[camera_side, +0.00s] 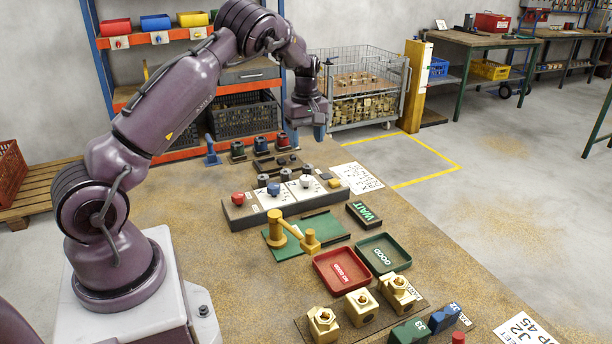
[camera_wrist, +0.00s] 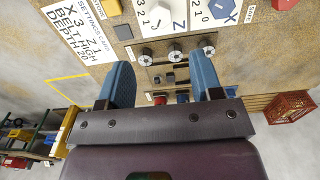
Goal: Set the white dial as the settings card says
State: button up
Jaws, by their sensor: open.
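The white dial (camera_side: 306,181) sits on a white plate at the right part of the grey control panel. The settings card (camera_side: 360,178) lies right of the panel. My gripper (camera_side: 319,132) is raised above and behind the panel. In the wrist view my gripper (camera_wrist: 164,88) is open and empty.
The blue dial (camera_side: 274,188) and red button (camera_side: 238,198) are left of the white dial. A green fixture with a brass clamp (camera_side: 290,235), red tray (camera_side: 342,269) and green tray (camera_side: 383,254) lie in front.

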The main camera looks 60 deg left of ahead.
aim_at(306, 178)
notch_tip(306, 178, down, 11)
jog(key=shift+f, duration=0.2)
jog(key=shift+c, duration=0.4)
jog(key=c, duration=0.9)
jog(key=shift+o, duration=0.2)
jog(key=shift+m, duration=0.4)
jog(key=shift+r+m, duration=0.1)
jog(key=shift+m, duration=2.4)
jog(key=o, duration=0.9)
